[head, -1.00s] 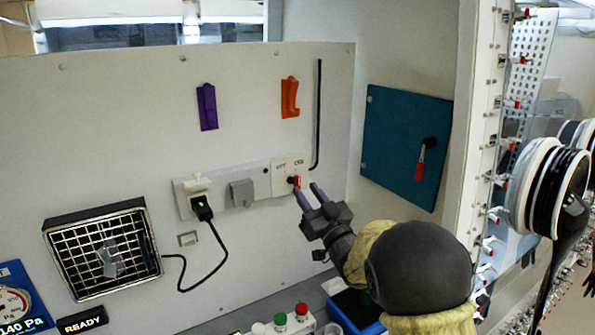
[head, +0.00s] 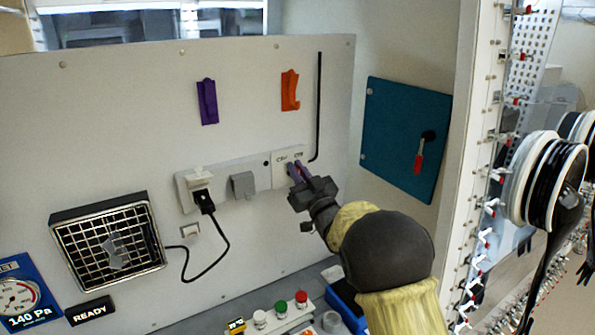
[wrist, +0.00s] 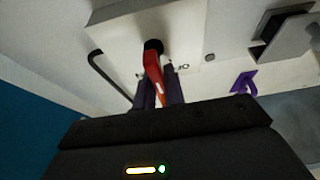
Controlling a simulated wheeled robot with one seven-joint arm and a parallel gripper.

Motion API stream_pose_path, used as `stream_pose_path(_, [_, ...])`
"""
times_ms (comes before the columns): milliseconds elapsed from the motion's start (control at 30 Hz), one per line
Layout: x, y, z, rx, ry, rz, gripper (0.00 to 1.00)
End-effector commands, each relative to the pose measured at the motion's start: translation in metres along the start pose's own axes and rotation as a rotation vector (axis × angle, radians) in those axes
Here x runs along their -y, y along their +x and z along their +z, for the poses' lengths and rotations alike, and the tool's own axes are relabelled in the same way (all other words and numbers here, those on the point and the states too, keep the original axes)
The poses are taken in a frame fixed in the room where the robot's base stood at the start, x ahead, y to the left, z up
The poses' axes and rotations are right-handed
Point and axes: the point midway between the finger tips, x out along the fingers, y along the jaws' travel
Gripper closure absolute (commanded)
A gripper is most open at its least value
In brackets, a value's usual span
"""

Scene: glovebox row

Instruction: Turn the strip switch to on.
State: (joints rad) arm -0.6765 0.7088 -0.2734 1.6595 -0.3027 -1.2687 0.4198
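The strip switch is a red lever on a dark round pivot, on the white plate (head: 285,158) at the right end of the wall strip. Two small labels sit on the plate, too blurred to read surely. In the head view my gripper (head: 299,172) covers the lever. In the wrist view the red lever (wrist: 153,68) reaches from its pivot down between the two purple fingers of my gripper (wrist: 160,92). The fingers lie close against both sides of the lever and look shut on it. The lever's lower end is hidden by the gripper.
Left along the strip are a grey cover (head: 243,185) and a black plug with its cord (head: 205,201). A black hooked rod (head: 319,105) hangs just right of the plate. A teal panel (head: 395,130) with a red handle is on the side wall.

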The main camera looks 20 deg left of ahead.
Motion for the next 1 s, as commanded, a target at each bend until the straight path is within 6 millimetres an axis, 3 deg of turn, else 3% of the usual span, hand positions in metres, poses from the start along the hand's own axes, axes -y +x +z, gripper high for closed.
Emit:
stream_pose_path(367, [-0.0019, -0.0013, 0.0019, -0.001, 0.050, 0.022, 1.00])
stream_pose_path(1000, [-0.0097, -0.0021, 0.0033, -0.004, 0.416, 0.173, 1.00])
